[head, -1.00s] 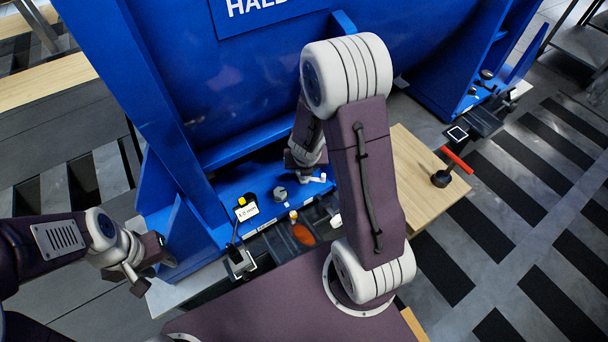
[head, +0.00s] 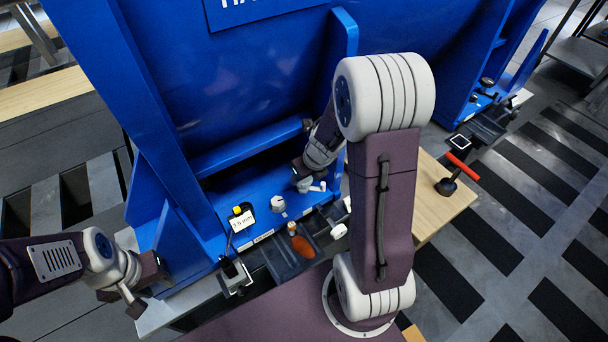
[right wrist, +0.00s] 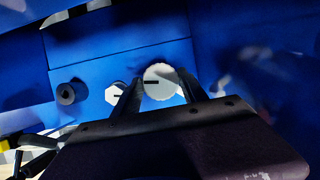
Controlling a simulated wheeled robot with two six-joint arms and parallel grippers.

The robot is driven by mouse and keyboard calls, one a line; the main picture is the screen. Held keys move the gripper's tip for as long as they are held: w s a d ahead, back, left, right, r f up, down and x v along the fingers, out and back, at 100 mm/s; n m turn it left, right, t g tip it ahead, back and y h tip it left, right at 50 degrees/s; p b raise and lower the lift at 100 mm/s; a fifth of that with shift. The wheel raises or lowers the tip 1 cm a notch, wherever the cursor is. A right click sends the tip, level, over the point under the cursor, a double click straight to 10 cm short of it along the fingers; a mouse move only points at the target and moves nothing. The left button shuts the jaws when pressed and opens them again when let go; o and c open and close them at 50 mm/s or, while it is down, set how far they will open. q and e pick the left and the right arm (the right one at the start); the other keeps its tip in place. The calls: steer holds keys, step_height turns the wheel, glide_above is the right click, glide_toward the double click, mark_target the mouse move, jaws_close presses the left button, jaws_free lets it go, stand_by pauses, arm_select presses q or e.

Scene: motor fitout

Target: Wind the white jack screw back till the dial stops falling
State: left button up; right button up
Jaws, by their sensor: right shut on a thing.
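The white jack screw (right wrist: 162,82) shows in the right wrist view as a round white head with a dark line across it, between the two fingers of my right gripper (right wrist: 160,98). The gripper is shut on it. In the head view my right gripper (head: 305,182) is low at the blue base, and its fingers are mostly hidden. The readout (head: 243,222), a small white display with a yellow top, seems to read 1.5 mm, though the first digit is not sharp. My left gripper (head: 146,287) is open and empty at the left, beside the blue frame.
A grey-white knob (head: 278,203) stands on the blue base (head: 225,190), left of my right gripper. A dark tray (head: 285,262) with an orange-handled tool (head: 303,247) lies in front.

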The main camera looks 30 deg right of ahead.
steer(key=shift+r, duration=0.1)
steer(key=o, duration=1.4)
steer(key=p+v, duration=0.7)
steer(key=v, duration=0.2)
stand_by(0.6)
